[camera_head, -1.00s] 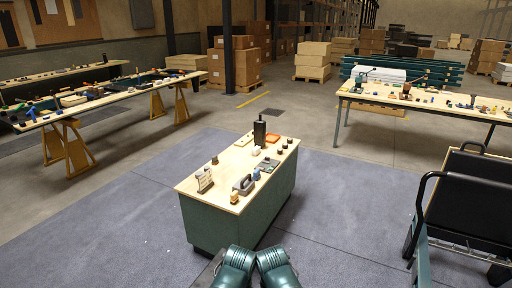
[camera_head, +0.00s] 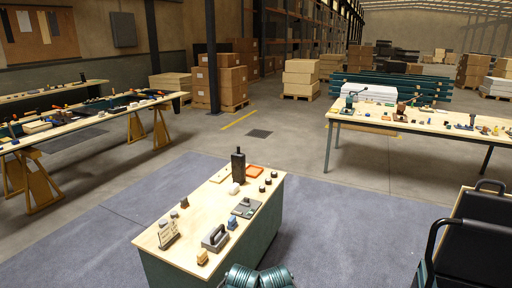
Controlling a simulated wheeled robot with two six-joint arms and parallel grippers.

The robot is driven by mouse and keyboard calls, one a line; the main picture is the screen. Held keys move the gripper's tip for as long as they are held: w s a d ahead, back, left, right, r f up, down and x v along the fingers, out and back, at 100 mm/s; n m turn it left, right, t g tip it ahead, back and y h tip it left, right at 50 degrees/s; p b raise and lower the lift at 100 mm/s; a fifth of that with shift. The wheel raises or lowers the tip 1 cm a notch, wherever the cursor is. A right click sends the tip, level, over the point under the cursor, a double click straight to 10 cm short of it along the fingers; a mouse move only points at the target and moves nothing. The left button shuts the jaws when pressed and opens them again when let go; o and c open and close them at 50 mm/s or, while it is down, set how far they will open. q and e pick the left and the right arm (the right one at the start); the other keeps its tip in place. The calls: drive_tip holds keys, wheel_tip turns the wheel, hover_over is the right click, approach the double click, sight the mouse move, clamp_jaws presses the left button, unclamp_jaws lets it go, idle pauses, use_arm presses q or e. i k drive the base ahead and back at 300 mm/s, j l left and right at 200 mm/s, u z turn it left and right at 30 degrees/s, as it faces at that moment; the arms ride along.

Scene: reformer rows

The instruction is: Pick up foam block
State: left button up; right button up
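A workbench (camera_head: 192,217) with a pale wood top and green sides stands in front of me. On it are a small tan-orange block (camera_head: 202,257) at the near corner, a small white piece (camera_head: 233,188) near the middle, and a blue piece (camera_head: 232,223). I cannot tell which, if any, is the foam block. Two teal ribbed parts of my own arms show at the bottom edge, close to the bench's near end. Neither gripper's fingers are in the picture.
The bench also holds a tall black bottle-like object (camera_head: 238,166), a grey handled tool (camera_head: 215,238), a card stand (camera_head: 168,235) and an orange tray (camera_head: 255,171). A black-padded frame (camera_head: 480,235) stands at right. Grey floor lies between the benches.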

sight(235, 188)
drive_tip(key=i+l+z, duration=0.1)
drive_tip(key=i+l, duration=0.2)
drive_tip(key=i, duration=0.7)
drive_tip(key=i+l+z, duration=0.1)
drive_tip(key=i, duration=0.9)
drive_tip(key=i+l+z, duration=0.1)
drive_tip(key=i, duration=0.9)
drive_tip(key=l, duration=0.1)
